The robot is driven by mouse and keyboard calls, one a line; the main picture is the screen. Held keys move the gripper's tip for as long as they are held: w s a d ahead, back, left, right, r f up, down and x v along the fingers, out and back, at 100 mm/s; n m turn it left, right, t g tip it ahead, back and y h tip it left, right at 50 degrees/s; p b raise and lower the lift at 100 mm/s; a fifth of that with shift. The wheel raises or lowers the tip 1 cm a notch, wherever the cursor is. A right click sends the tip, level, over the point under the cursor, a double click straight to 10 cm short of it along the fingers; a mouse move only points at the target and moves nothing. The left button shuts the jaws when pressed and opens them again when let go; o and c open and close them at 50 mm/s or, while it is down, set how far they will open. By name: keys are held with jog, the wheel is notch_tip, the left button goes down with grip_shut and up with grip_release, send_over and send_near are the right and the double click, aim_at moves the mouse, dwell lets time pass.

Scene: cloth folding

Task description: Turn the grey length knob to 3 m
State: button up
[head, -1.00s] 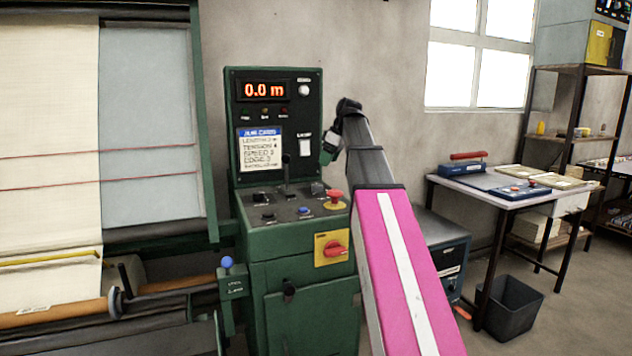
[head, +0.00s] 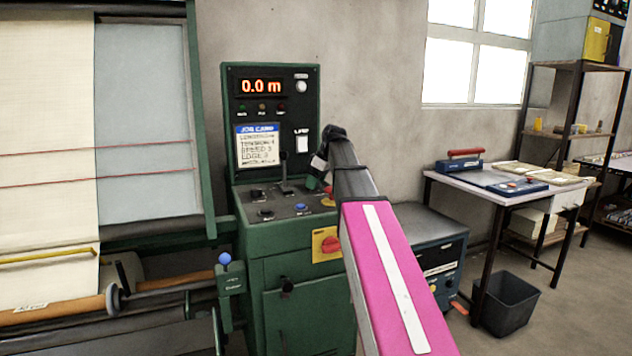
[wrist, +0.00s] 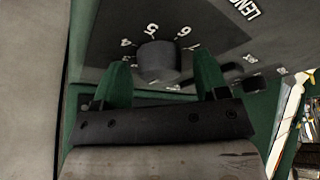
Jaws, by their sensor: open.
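The grey length knob (wrist: 157,64) shows in the wrist view as a dark grey round knob, with the numbers 4, 5 and 6 visible on the panel around its far side. Its pointer mark cannot be made out. My gripper (wrist: 161,75) is open, its two green fingers one on each side of the knob; whether they touch it I cannot tell. In the head view my gripper (head: 315,178) is low over the right of the console top, and it hides the knob there. The red display (head: 261,87) reads 0.0 m.
A lever (head: 284,172) stands upright on the console, left of my gripper. A red switch on a yellow plate (head: 328,245) is on the console front. A job card (head: 257,146) hangs behind.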

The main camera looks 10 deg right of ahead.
jog(key=shift+c, duration=0.3)
jog(key=c, duration=0.8)
jog(key=shift+c, duration=0.2)
jog(key=m+t+h, duration=0.1)
jog(key=m, duration=0.3)
jog(key=shift+s+a, duration=0.1)
jog(key=shift+s, duration=0.05)
jog(key=m, duration=0.2)
jog(key=m+t+h, duration=0.1)
jog(key=m, duration=0.1)
jog(key=shift+m+h, duration=0.3)
jog(key=o, duration=0.9)
